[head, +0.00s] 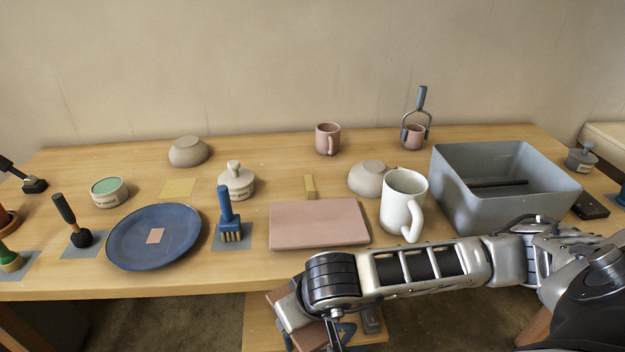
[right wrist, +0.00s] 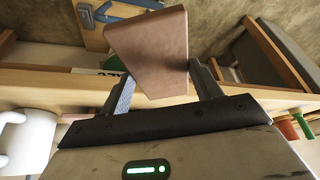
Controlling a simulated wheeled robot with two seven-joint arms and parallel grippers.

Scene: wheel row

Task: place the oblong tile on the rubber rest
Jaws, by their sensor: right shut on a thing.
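A flat brownish-pink piece, which looks like the oblong tile (right wrist: 150,55), is held between the two fingers of my right gripper (right wrist: 160,82). In the head view the tile (head: 282,304) shows only partly, below the table's front edge and partly hidden by my right wrist. It is tilted and in the air. Below it is a lower wooden surface (head: 262,330) with a dark grey item (head: 371,319) on it; I cannot tell whether this is the rubber rest. My left gripper is not in view.
On the table (head: 300,272) are a pink slab (head: 318,223), a white mug (head: 402,203), a grey bin (head: 465,205), a blue plate (head: 180,238) and a blue-handled brush (head: 228,210). The table's front edge runs close behind my right gripper.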

